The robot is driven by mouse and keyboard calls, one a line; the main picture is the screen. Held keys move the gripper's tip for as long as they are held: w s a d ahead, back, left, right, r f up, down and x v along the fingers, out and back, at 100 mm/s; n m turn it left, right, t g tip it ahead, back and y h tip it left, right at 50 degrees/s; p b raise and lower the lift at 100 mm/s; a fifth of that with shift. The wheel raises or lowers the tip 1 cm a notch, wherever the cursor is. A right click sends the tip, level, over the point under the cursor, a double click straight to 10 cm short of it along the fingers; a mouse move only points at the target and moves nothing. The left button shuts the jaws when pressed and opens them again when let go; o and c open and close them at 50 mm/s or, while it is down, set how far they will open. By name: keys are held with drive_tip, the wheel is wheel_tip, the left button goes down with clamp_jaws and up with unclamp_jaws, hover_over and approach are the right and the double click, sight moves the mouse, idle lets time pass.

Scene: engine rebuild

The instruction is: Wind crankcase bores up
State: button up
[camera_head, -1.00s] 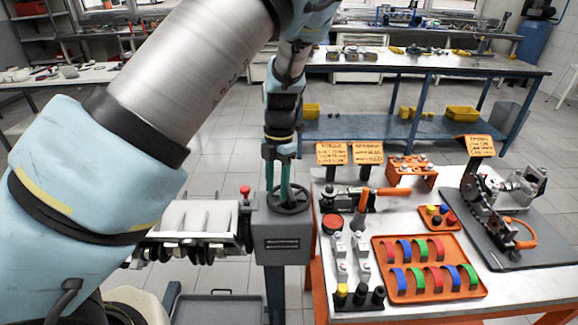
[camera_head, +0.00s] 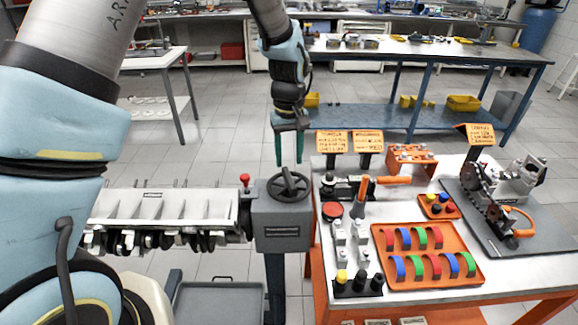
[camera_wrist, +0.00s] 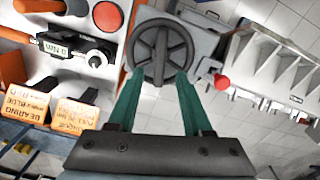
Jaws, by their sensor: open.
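The crankcase (camera_head: 165,210) is a pale block with studs along its top and a crankshaft hanging below it, held at the left of a grey gearbox stand (camera_head: 282,230). A dark spoked handwheel (camera_head: 289,187) lies on top of the gearbox; it also shows in the wrist view (camera_wrist: 160,53). A red knob (camera_head: 245,179) stands beside the wheel, and also shows in the wrist view (camera_wrist: 221,82). My gripper (camera_head: 289,164) has green fingers, open and empty, pointing down above the wheel. In the wrist view the two fingertips (camera_wrist: 158,73) appear on either side of the wheel's near rim.
To the right is an orange-framed bench (camera_head: 420,303) with an orange tray (camera_head: 428,277) of coloured bearing shells, a torque tool and orange signs (camera_head: 332,142). A grey mat (camera_head: 540,225) carries a metal assembly. A grey tray (camera_head: 217,303) sits low below the crankcase.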

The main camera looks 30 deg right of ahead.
sight(289, 177)
drive_tip(key=shift+f, duration=0.85)
wheel_tip(289, 177, down, 4)
drive_tip(key=b, duration=0.3)
drive_tip(key=shift+f, duration=0.15)
clamp_jaws()
idle(0.3)
